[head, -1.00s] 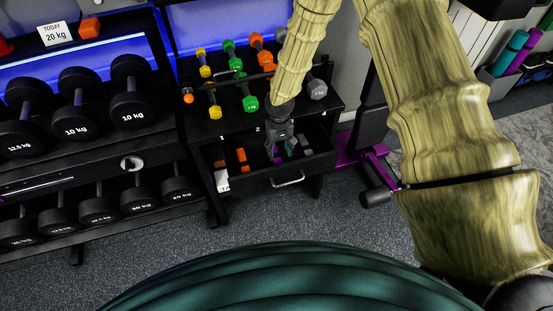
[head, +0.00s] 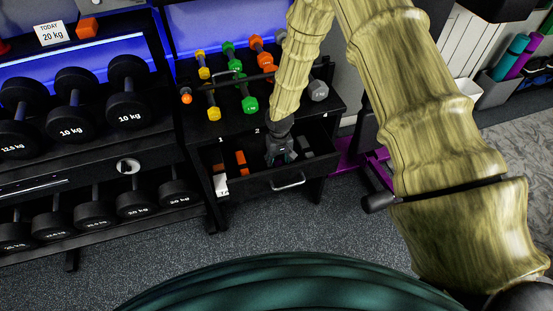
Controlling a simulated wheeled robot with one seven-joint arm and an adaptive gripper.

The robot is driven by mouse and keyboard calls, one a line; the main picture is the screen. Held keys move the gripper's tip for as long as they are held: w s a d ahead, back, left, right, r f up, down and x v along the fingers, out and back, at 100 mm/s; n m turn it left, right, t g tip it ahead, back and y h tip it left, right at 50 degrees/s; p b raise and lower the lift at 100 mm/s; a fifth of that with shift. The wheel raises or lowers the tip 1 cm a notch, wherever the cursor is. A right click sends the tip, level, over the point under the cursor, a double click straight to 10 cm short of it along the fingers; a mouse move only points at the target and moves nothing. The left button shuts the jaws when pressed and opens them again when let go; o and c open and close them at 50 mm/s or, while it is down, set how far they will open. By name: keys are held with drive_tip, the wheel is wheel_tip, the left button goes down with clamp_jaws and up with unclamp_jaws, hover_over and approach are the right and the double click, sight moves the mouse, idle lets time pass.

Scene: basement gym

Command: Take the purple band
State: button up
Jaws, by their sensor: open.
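The open drawer (head: 258,187) of the dark dumbbell stand holds several small things. My gripper (head: 280,160) points down into the middle of the drawer, with its jaws open. The purple band cannot be made out now; my gripper covers the part of the drawer where purple showed before. I cannot tell whether the fingers are around the band or touching it.
Orange pieces (head: 241,162) lie in the drawer's left part and a grey piece (head: 304,144) in its right part. A white tag (head: 220,185) is at its left front corner. Coloured dumbbells (head: 249,104) stand above. A dumbbell rack (head: 75,155) is at the left.

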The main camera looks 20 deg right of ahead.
drive_tip(key=c, duration=0.9)
drive_tip(key=shift+r+p, duration=3.15)
drive_tip(key=shift+r, duration=1.95)
drive_tip(key=shift+w+r+p, duration=0.1)
drive_tip(key=shift+r+p, duration=0.3)
drive_tip(key=shift+r, duration=0.2)
clamp_jaws()
wheel_tip(320, 180, up, 6)
drive_tip(key=p, duration=0.3)
hover_over(279, 165)
drive_tip(key=shift+f, duration=0.15)
